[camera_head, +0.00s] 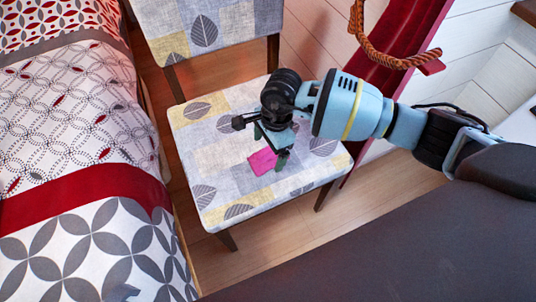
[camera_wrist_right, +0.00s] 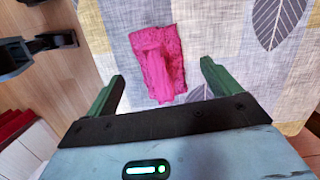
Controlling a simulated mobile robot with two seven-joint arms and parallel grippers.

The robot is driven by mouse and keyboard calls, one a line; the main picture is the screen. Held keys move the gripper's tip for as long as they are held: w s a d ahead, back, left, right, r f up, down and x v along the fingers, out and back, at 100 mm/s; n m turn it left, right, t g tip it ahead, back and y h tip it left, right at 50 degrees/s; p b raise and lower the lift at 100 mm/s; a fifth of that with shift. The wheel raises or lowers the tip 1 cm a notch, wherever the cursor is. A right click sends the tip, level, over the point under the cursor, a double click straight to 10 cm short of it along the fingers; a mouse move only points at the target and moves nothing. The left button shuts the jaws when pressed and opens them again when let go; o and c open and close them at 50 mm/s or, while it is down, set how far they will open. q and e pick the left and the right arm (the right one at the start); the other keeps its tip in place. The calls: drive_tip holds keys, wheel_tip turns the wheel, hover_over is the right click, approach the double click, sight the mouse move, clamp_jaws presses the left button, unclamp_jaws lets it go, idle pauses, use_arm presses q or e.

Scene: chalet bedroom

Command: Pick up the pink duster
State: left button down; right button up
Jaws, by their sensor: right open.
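The pink duster (camera_head: 262,161) lies flat on the patterned seat of a chair (camera_head: 215,150). My right gripper (camera_head: 277,150) is above the seat, just over the duster, and partly covers it in the head view. In the right wrist view the duster (camera_wrist_right: 160,62) is a crumpled bright pink cloth with a raised fold along its middle. The green fingers of my right gripper (camera_wrist_right: 160,82) are spread apart, with the lower end of the duster between them in the picture. Nothing is held. My left gripper is not in view.
The chair's backrest (camera_head: 215,25) rises behind the seat. A bed (camera_head: 80,140) with a patterned cover stands close on the left. A red sled-like object with a rope (camera_head: 395,55) leans near the white wall on the right. The seat around the duster is clear.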

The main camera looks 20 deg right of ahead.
wheel_tip(320, 180, down, 3)
drive_tip(key=shift+a+r+b, duration=0.1)
drive_tip(key=shift+a+b, duration=0.05)
drive_tip(key=shift+b, duration=0.2)
drive_tip(key=c, duration=1.1)
drive_tip(key=shift+o, duration=0.2)
drive_tip(key=shift+r, duration=0.1)
drive_tip(key=shift+r+p, duration=0.3)
drive_tip(key=shift+r, duration=0.3)
wheel_tip(320, 180, up, 2)
drive_tip(key=shift+w+r+p, duration=0.1)
drive_tip(key=shift+p, duration=0.3)
drive_tip(key=s+p, duration=0.1)
drive_tip(key=s, duration=0.4)
drive_tip(key=s+r+p, duration=0.1)
drive_tip(key=s, duration=0.4)
drive_tip(key=s+p, duration=0.1)
drive_tip(key=s, duration=0.5)
drive_tip(key=shift+s+a+r, duration=0.1)
drive_tip(key=shift+a+r, duration=0.1)
drive_tip(key=shift+a, duration=0.05)
